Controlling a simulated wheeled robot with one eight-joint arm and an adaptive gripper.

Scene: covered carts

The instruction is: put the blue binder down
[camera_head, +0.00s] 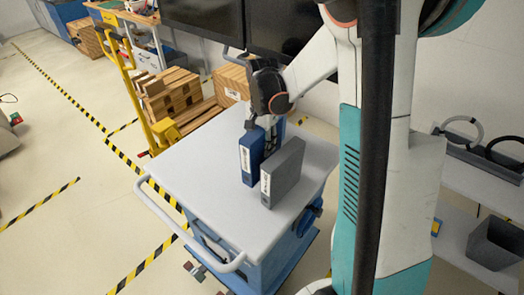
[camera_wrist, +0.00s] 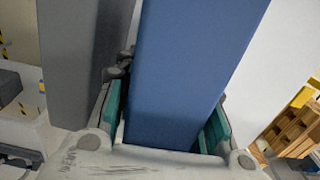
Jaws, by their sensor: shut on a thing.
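The blue binder (camera_head: 251,157) stands upright at the cart's grey top (camera_head: 200,160). I cannot tell whether its lower edge touches the top or is just above it. My gripper (camera_head: 268,132) reaches down from above and is shut on the blue binder. In the wrist view, the blue binder (camera_wrist: 195,60) fills the middle between the teal finger pads of my gripper (camera_wrist: 167,112). A grey binder (camera_head: 284,172) stands upright on the cart, close to the right of the blue one; it also shows at the left of the wrist view (camera_wrist: 80,60).
The cart top is bare to the left and in front of the binders. A white push handle (camera_head: 190,235) runs along its near-left edge. Behind it are wooden crates (camera_head: 170,97) and a yellow pallet jack (camera_head: 133,90). Dark screens (camera_head: 280,25) hang at the back.

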